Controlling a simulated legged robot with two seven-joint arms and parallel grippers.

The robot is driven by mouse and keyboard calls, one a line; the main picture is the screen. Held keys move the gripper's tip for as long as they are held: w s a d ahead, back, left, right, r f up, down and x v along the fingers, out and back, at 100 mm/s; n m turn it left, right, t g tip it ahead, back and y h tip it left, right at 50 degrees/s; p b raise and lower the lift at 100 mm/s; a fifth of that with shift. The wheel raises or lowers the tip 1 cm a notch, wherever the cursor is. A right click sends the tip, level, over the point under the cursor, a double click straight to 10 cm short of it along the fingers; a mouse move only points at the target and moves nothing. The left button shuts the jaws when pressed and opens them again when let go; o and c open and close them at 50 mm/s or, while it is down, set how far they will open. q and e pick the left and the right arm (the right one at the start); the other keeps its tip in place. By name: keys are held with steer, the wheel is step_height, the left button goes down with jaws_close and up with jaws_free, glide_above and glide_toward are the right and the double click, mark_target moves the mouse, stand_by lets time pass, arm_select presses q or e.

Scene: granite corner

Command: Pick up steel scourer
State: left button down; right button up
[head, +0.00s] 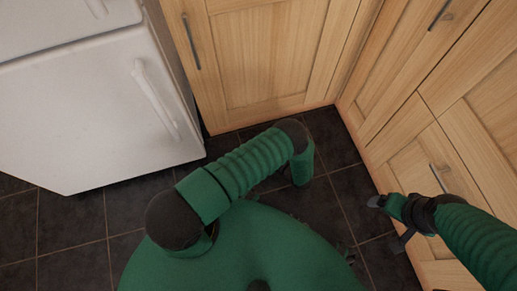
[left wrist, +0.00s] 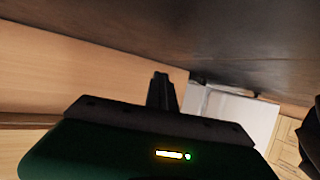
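No steel scourer shows in either view. In the left wrist view, the dark fingers of my left gripper (left wrist: 162,92) stand close together at the middle of the wide gripper body, with nothing seen between them. In the head view my left arm bends over the floor and its gripper is hidden below the forearm. My right gripper (head: 390,215) is at the lower right of the head view, beside the wooden drawer fronts. Its dark parts are small and its opening is unclear. I see no object in it.
A white fridge (head: 95,110) stands at the left. A wooden cupboard (head: 265,55) is at the back, and wooden drawers (head: 435,165) with dark handles line the right, close to my right arm. Dark floor tiles (head: 70,225) are bare at the lower left.

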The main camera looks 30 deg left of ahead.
arm_select(q)
steer(key=c, duration=1)
jaws_free()
steer(key=shift+d, duration=0.1)
